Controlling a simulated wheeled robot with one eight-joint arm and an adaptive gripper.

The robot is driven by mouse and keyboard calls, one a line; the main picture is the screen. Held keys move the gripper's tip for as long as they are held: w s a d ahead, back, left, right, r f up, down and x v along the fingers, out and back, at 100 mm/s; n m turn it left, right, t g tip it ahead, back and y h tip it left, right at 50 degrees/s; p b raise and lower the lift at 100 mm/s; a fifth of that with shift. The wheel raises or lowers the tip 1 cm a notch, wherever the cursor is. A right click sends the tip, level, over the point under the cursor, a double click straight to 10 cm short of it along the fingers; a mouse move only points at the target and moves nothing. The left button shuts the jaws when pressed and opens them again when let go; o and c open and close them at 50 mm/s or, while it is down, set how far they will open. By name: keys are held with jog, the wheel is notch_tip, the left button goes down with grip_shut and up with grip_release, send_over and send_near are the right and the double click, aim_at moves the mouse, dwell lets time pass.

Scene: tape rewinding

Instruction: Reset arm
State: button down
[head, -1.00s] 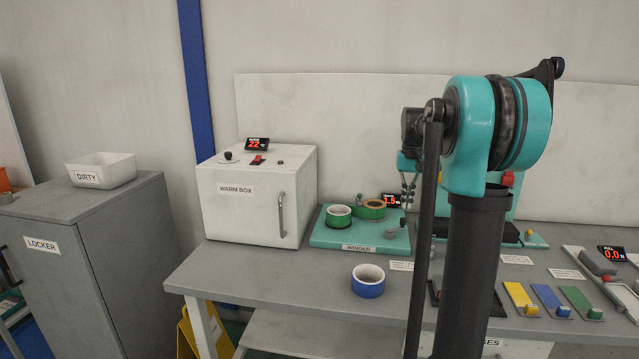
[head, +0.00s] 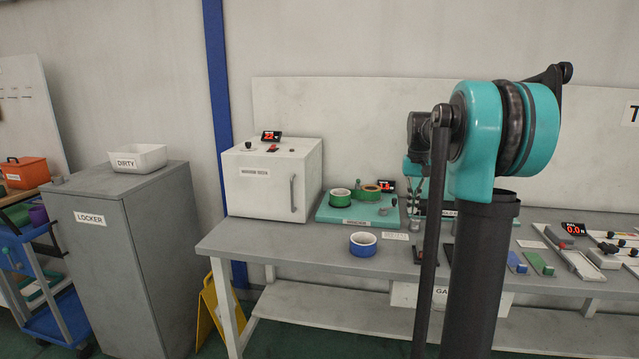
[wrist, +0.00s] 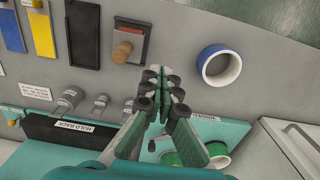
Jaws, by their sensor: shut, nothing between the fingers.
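My gripper (wrist: 165,85) is shut and empty in the wrist view, above the grey bench (wrist: 210,106). In the head view my arm hides part of the bench and its tools. A blue tape roll with a white core (head: 363,244) stands apart from the gripper on the bench; it also shows in the wrist view (wrist: 220,66). The teal winder (head: 357,212) carries two green-sided rolls, a green one with a white core (head: 340,198) and one with a tan core (head: 371,194).
The white warm box (head: 265,182) stands at the bench's left end. The grey locker (head: 120,260) bears the DIRTY tray (head: 138,158). A blue cart (head: 60,315) stands at far left and a yellow floor sign (head: 215,312) leans under the bench. Colored blocks lie right of my arm.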

jog(key=s+a+f+t, duration=0.1)
jog(key=s+a+f, duration=0.2)
jog(key=s+f, duration=0.4)
jog(key=s+a+f+n+t, duration=0.1)
jog(key=s+a+f, duration=0.2)
jog(key=s+f, duration=0.5)
jog(key=s+a+f+n+t, duration=0.1)
jog(key=s+f, duration=0.6)
jog(key=s, duration=0.7)
jog(key=a+t, duration=0.1)
jog(key=a, duration=0.1)
jog(key=shift+s+a+f, duration=0.25)
jog(key=shift+a+f, duration=0.05)
jog(key=shift+a, duration=0.05)
